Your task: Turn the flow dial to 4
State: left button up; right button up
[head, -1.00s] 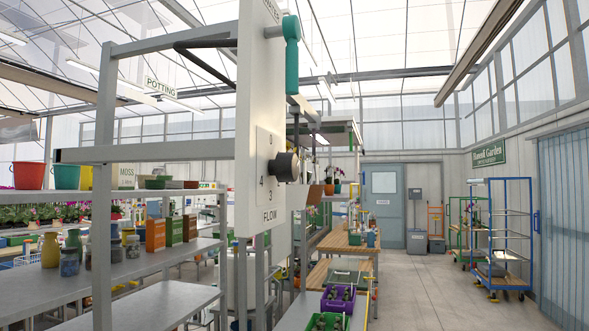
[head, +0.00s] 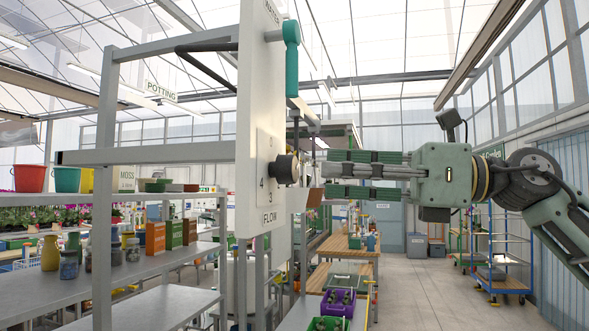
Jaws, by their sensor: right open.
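The flow dial (head: 284,169) is a dark round knob on the white panel (head: 251,110) in the head view. The figures 4 and 3 show beside and below it, with the word FLOW underneath; other figures are faint. I cannot tell which figure the dial points to. My right gripper (head: 325,171) comes in from the right, level with the dial. Its two green-padded fingers are open, one above the other, and point left at the knob. The fingertips look just right of the dial; whether they touch it is unclear. My left gripper is not in view.
A teal lever (head: 291,58) sits above the dial on the same panel. A grey shelf rack (head: 140,270) with pots and jars stands at left. A wooden bench (head: 350,250) and a purple crate (head: 338,301) lie below my right arm.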

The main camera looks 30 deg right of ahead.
aim_at(294, 173)
jog(key=shift+n+h, duration=0.3)
jog(key=p+x, duration=0.1)
jog(key=x, duration=0.1)
jog(key=p+x, duration=0.1)
jog(key=x, duration=0.1)
jog(key=p+x, duration=0.1)
jog(key=x, duration=0.1)
jog(key=shift+s+a+r, duration=0.25)
jog(key=shift+a, duration=0.15)
jog(key=shift+w+a+p, duration=0.3)
jog(key=shift+a+p, duration=0.05)
jog(key=shift+f, duration=0.1)
jog(key=shift+w+f, duration=0.1)
jog(key=c, duration=1)
jog(key=shift+f, duration=0.1)
